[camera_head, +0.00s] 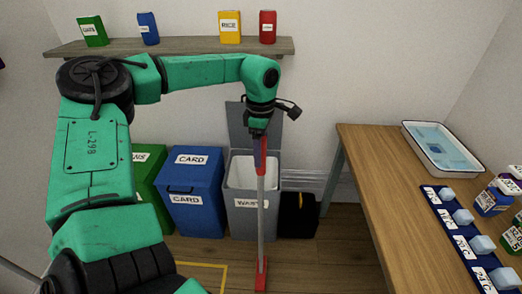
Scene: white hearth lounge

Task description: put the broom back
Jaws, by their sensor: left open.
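The broom (261,215) stands upright in the middle of the head view. It has a grey pole, a red and dark upper grip and a red foot on the wooden floor. My left gripper (260,140) points down at the top of the broom's grip. Its jaws are open, and I cannot tell whether they are around the grip or just in front of it. The gripper and wrist hide the broom's top end. My right gripper is not in view.
Behind the broom stand a grey waste bin (240,222) with its lid up, a blue card bin (196,215), a green bin (148,185) and a black box (298,216). A wooden table (375,165) stands at right. A shelf (185,46) runs above. Yellow tape (205,265) marks the floor.

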